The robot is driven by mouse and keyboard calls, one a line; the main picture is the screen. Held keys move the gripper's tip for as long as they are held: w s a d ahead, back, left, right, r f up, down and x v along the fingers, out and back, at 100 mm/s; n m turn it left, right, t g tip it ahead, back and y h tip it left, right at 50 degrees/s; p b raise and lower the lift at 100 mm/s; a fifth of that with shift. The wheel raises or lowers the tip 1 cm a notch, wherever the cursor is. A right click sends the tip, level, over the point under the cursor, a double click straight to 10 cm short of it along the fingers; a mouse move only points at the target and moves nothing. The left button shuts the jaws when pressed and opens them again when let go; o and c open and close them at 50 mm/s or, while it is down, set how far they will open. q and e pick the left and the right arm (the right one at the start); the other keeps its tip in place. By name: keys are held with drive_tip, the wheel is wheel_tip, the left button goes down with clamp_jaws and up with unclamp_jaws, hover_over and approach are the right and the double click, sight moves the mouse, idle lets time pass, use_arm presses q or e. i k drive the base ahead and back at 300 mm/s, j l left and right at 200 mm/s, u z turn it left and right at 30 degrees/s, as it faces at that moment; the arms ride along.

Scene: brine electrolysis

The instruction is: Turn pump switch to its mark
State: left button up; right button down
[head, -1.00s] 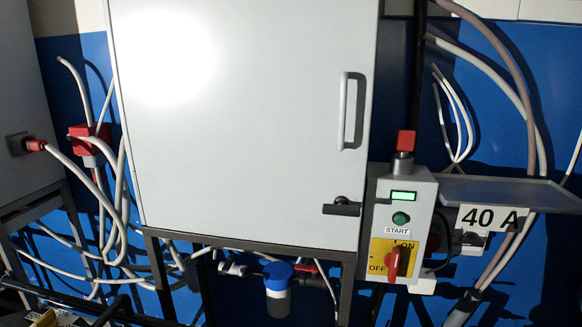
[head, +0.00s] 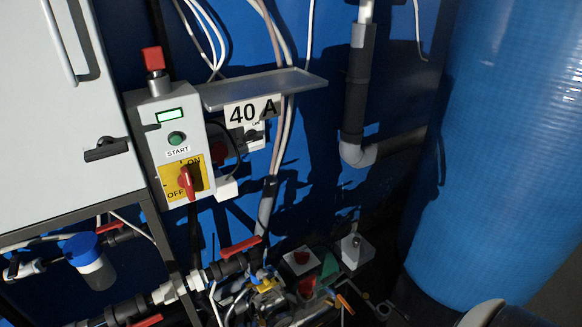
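A red rotary switch (head: 187,182) sits on a yellow plate marked ON and OFF, low on a grey control box (head: 146,128) in the head view. Its handle stands close to upright, tilted a little; I cannot tell exactly which mark it points to. Above it are a green START button (head: 176,138) and a lit green display (head: 170,115). No label names the pump, so I cannot tell for sure that this is the pump switch. Neither of my grippers can be made out.
A shelf (head: 262,86) with a "40 A" sign (head: 252,110) juts out right of the box. A white cabinet (head: 60,120) stands left. Pipes, red-handled valves (head: 240,247) and small boxes (head: 303,259) crowd the bottom. A blue tank (head: 500,150) fills the right.

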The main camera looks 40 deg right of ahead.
sight(301, 257)
drive_tip(key=z, duration=1.25)
drive_tip(key=l+z, duration=0.25)
drive_tip(key=i+l+z, duration=0.25)
drive_tip(key=k+l, duration=0.1)
drive_tip(key=l, duration=0.05)
